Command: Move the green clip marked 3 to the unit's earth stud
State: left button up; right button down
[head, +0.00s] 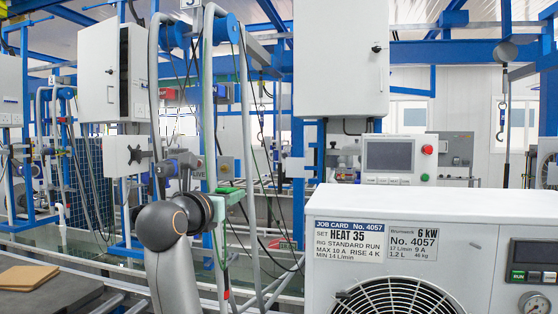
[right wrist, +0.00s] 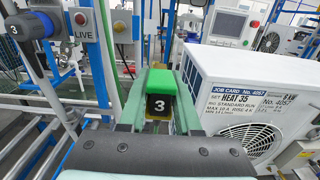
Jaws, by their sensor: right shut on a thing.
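The jaws are shut on the clip, held in the air. The unit (head: 400,203) carries a job card No. 4057; it also stands at the right of the wrist view (right wrist: 208,58). I cannot make out its earth stud. My left gripper is not in view.
A grey-green upright pipe (head: 208,90) rises close by the right gripper, with dark cables hanging beside it. A control panel (head: 389,157) with a screen stands behind the unit. In the wrist view a LIVE sign (right wrist: 82,26) is at upper left.

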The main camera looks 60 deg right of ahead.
jog(key=w+a+f+n+t+y, duration=0.1)
jog(key=a+f+n+t+y, duration=0.5)
jog(key=a+f, duration=0.6)
jog(key=w+a+f+n+t+y, duration=0.1)
jog(key=a+f+n+t+y, duration=0.65)
jog(key=f, duration=0.65)
jog(key=s+a+f+y, duration=0.2)
jog(key=s+a+f, duration=0.1)
jog(key=a+f, duration=0.1)
jog(key=s+a+f+n+y, duration=0.1)
jog(key=s+a+f+y, duration=0.1)
jog(key=a, duration=0.5)
notch_tip(320, 180, down, 2)
jog(key=shift+s+f, duration=0.1)
jog(key=shift+s, duration=0.4)
jog(key=shift+g, duration=0.25)
